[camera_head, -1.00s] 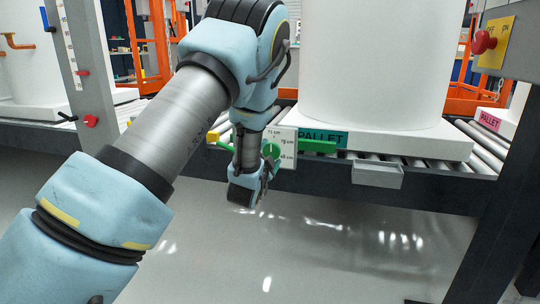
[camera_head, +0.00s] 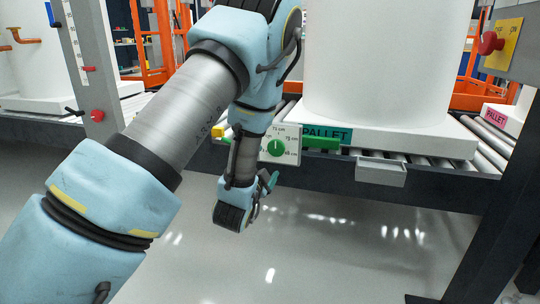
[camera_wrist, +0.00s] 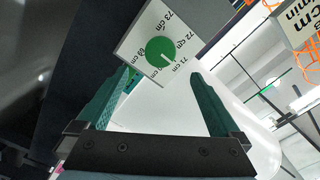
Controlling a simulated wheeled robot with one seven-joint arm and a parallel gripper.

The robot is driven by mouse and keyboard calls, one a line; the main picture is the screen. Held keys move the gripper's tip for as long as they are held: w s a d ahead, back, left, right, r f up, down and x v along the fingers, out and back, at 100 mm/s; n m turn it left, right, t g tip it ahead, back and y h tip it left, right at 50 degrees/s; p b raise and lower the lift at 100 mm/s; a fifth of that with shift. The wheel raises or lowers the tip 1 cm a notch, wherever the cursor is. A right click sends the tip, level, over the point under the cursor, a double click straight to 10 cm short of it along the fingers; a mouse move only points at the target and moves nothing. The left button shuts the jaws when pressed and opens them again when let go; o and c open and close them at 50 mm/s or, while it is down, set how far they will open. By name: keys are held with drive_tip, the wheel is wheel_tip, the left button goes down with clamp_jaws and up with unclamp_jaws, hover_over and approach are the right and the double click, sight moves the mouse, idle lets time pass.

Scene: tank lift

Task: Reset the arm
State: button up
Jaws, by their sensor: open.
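My gripper (camera_head: 267,184) hangs below and left of the dial plate at the front of the roller conveyor. In the wrist view my gripper (camera_wrist: 150,85) shows two green fingers spread apart with nothing between them. The white dial plate with its green knob (camera_head: 276,148) is apart from the fingers. The knob (camera_wrist: 160,52) also shows just beyond the fingertips in the wrist view, with centimetre marks around it. My arm crosses the head view from the lower left and hides part of the conveyor.
A large white tank (camera_head: 375,60) stands on a white pallet (camera_head: 420,140) on the conveyor (camera_head: 450,190). A small grey tray (camera_head: 380,170) sticks out from its front edge. A red button on a yellow plate (camera_head: 503,42) is at upper right. The floor in front is clear.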

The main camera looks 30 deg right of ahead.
drive_tip(key=shift+s+a, duration=0.45)
drive_tip(key=w+a+n+g+y+p, duration=0.1)
drive_tip(key=w+a+n+g+y, duration=0.15)
drive_tip(key=a+n+y, duration=0.55)
drive_tip(key=w+a+n+g+y+p, duration=0.1)
drive_tip(key=w+a+n+g, duration=0.15)
drive_tip(key=a, duration=0.95)
drive_tip(key=s+a+r+n+g+y+p, duration=0.1)
drive_tip(key=s+a+r+n+g+y, duration=0.2)
drive_tip(key=s+a, duration=0.5)
drive_tip(key=s+a+r+n+g+p, duration=0.1)
drive_tip(key=s+a+r+n+g, duration=0.2)
drive_tip(key=s+a+n, duration=0.35)
wheel_tip(320, 180, up, 37)
drive_tip(key=a+m+p, duration=0.1)
drive_tip(key=p, duration=3.6)
drive_tip(key=shift+s+a+r+g+p, duration=0.15)
drive_tip(key=shift+s+a+g+p, duration=0.15)
drive_tip(key=shift+s+a, duration=0.1)
